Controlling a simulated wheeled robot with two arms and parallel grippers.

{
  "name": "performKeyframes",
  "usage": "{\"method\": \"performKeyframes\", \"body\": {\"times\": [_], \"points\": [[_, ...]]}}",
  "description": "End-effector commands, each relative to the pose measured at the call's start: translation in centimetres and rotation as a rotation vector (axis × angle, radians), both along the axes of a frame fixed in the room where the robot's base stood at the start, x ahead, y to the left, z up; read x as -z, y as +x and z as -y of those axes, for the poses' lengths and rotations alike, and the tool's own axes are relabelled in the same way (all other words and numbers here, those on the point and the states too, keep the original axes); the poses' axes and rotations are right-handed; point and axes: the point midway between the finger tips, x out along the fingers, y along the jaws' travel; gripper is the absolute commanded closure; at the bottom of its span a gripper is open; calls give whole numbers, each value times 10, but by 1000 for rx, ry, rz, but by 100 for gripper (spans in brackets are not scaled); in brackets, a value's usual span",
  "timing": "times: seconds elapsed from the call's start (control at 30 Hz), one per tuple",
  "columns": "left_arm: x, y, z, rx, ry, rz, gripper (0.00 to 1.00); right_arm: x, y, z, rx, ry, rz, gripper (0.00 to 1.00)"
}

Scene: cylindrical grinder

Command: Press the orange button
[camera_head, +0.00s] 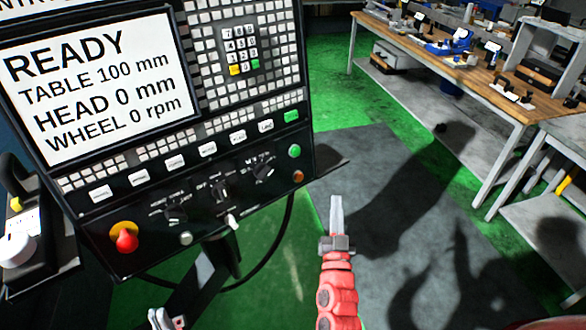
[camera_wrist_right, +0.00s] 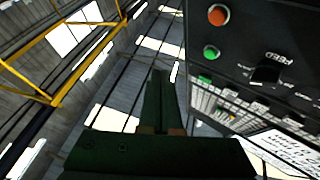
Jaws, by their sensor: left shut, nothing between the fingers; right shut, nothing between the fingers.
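The orange button (camera_head: 298,176) is small and round, at the lower right corner of the black control panel, below a green button (camera_head: 294,151). In the right wrist view the orange button (camera_wrist_right: 218,15) is near the top, beside the green button (camera_wrist_right: 211,52). My right gripper (camera_head: 337,203) is shut and empty, to the right of the panel and lower in the picture than the orange button, apart from it. Its dark fingers (camera_wrist_right: 160,90) show together in the wrist view. My left gripper (camera_head: 160,318) is at the bottom edge, shut and empty, below the panel.
The panel has a screen (camera_head: 95,85) reading READY, dark knobs (camera_head: 263,171) and a red emergency knob (camera_head: 126,240) on yellow. A black cable (camera_head: 280,240) hangs below. A wooden workbench (camera_head: 470,70) stands at the back right. Open floor (camera_head: 390,180) lies between.

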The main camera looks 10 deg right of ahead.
Motion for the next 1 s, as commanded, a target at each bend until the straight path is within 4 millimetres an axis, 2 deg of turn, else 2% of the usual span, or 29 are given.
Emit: {"method": "performKeyframes", "body": {"times": [0.13, 0.63, 1.0], "points": [[-4, 0, 0, 0, 0, 0, 100, 1, 9, -7, -33, 12, -49, 100], [-4, 0, 0, 0, 0, 0, 100, 3, 15, -10, -40, 12, -56, 100], [-6, 0, 0, 0, 0, 0, 100, 11, 58, -29, -40, 13, -55, 100]]}}
